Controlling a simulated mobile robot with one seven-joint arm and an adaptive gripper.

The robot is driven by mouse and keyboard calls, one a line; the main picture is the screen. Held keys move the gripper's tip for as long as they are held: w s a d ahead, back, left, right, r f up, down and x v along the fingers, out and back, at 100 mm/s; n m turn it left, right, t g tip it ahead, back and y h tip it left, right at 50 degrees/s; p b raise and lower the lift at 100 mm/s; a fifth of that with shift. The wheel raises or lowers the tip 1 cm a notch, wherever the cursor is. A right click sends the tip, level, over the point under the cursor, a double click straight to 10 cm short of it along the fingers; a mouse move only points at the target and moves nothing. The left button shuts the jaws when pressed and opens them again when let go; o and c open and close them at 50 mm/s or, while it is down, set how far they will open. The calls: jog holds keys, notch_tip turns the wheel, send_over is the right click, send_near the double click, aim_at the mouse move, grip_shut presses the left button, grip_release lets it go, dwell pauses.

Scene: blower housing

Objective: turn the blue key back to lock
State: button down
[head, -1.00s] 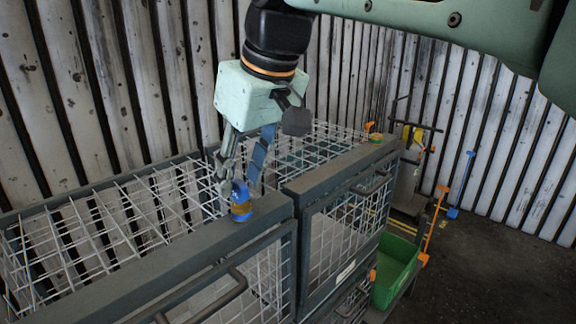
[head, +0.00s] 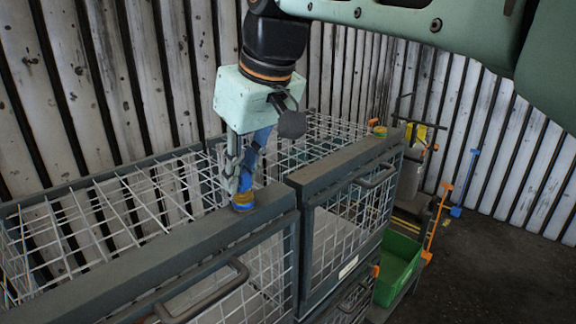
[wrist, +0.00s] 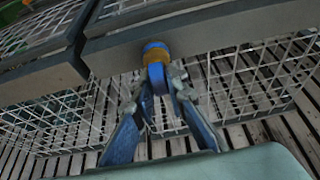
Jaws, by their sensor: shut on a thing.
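The blue key (head: 243,199) stands upright on a yellow-ringed base on top of the dark front beam of the left mesh cage. In the wrist view the blue key (wrist: 158,77) is between the fingertips, in front of its yellow ring. My gripper (head: 241,188) comes down on it from above, its fingers hiding part of the key. In the wrist view my gripper (wrist: 160,84) is shut on the key, one finger on each side. The key's turn angle is hard to tell.
A second cage (head: 346,172) adjoins on the right, with a similar yellow and orange-topped lock (head: 377,130) on it. A green bin (head: 399,262) sits lower right. A corrugated wall (head: 100,90) stands behind. Open floor (head: 500,262) lies at the right.

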dwell(0.3)
jog(key=n+g+p, duration=0.1)
jog(key=n, duration=0.2)
jog(key=shift+r+n+y+p, duration=0.1)
jog(key=shift+n+y+p, duration=0.3)
jog(key=shift+n+g, duration=0.4)
jog(key=shift+n, duration=0.1)
